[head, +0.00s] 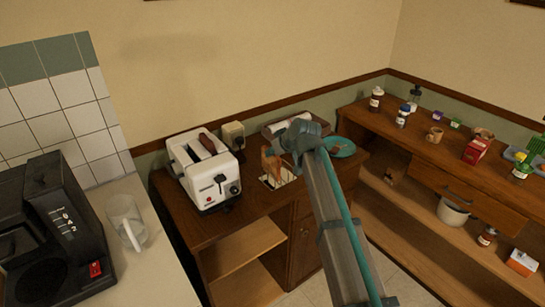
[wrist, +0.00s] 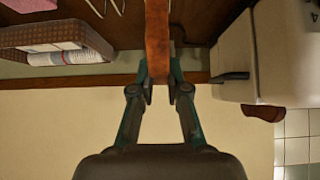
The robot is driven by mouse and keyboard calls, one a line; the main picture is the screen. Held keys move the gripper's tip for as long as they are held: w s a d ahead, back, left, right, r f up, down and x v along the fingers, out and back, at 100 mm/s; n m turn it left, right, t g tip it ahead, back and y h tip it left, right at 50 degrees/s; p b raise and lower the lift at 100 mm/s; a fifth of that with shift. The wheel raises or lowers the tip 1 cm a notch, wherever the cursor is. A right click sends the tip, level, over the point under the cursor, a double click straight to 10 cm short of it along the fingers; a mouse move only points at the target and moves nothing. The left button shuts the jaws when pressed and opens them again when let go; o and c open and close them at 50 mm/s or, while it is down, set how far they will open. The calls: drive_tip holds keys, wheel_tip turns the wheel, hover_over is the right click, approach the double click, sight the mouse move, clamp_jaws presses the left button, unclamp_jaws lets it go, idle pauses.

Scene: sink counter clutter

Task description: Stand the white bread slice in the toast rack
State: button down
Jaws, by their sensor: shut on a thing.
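My gripper (head: 286,152) is shut on the bread slice (head: 270,162), which hangs upright over the sideboard. In the wrist view the slice (wrist: 158,38) shows edge-on, its brown crust between my two fingertips (wrist: 159,88). The toast rack (head: 282,180), pale wire, stands on the sideboard right by the slice and partly behind it. Wire loops of the rack (wrist: 97,8) show at the top of the wrist view, left of the slice. I cannot tell whether the slice's lower edge is inside a slot or above it.
A white toaster (head: 204,170) with a dark brown slice (head: 207,143) in it stands left of the rack. A coffee machine (head: 50,220) and glass jug (head: 127,222) stand at left.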

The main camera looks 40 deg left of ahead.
sight(272, 158)
drive_tip(key=shift+f+p, duration=0.3)
drive_tip(key=shift+f, duration=1.05)
drive_tip(key=shift+f, duration=0.2)
drive_tip(key=c, duration=1.2)
unclamp_jaws()
drive_tip(key=shift+o, duration=0.2)
drive_tip(key=shift+r, duration=0.1)
